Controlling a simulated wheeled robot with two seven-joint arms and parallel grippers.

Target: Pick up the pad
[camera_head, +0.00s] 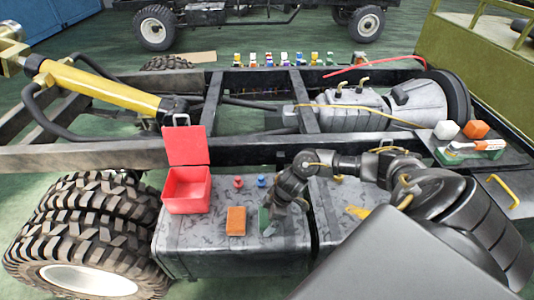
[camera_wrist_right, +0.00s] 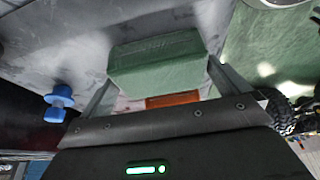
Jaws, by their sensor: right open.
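A green pad (camera_head: 264,218) stands on the grey patterned box top (camera_head: 190,248). In the right wrist view the green pad (camera_wrist_right: 155,62) is a block between the two fingers of my right gripper (camera_wrist_right: 162,76). In the head view my right gripper (camera_head: 270,226) reaches down at the green pad and partly hides it. The gripper is open, with a finger at either side of the pad; whether they touch it I cannot tell. An orange pad (camera_head: 236,221) lies just left of it and shows behind the green one in the wrist view (camera_wrist_right: 172,99). My left gripper is not in view.
A red open-lidded box (camera_head: 187,190) stands left of the pads. A red knob (camera_head: 238,182) and a blue knob (camera_head: 261,181) stand behind them. The chassis rail (camera_head: 90,157) runs behind. A tray (camera_head: 509,159) with small items lies at right.

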